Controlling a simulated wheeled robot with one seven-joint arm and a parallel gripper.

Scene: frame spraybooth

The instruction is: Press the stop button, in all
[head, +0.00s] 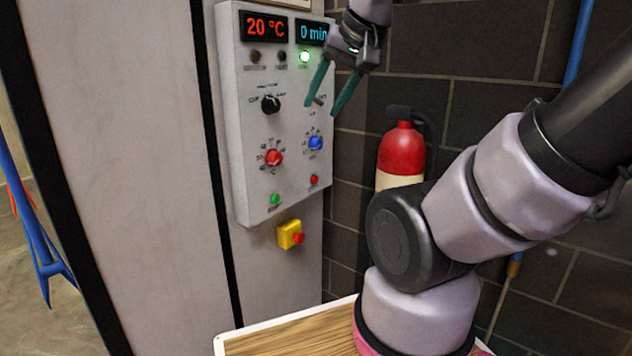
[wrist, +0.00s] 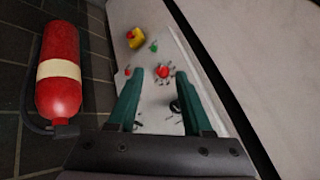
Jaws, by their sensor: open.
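The grey control panel (head: 245,130) is on the booth wall. Low on it are a small red button (head: 314,180), with a label too small to read, and a green button (head: 275,198) to its left. Below the panel, a yellow box (head: 287,236) carries a red mushroom button (head: 298,238). My gripper (head: 322,108) is open and empty in front of the panel's upper right, above the blue knob (head: 315,143). In the wrist view the small red button (wrist: 128,71) shows just left of the left finger's tip; the blue knob is hidden.
A red knob (head: 273,157) and a black knob (head: 270,103) are on the panel, below displays reading 20 °C and 0 min. A green lamp (head: 304,56) is lit. A fire extinguisher (head: 402,153) hangs to the right. A wooden-topped surface (head: 290,335) is below.

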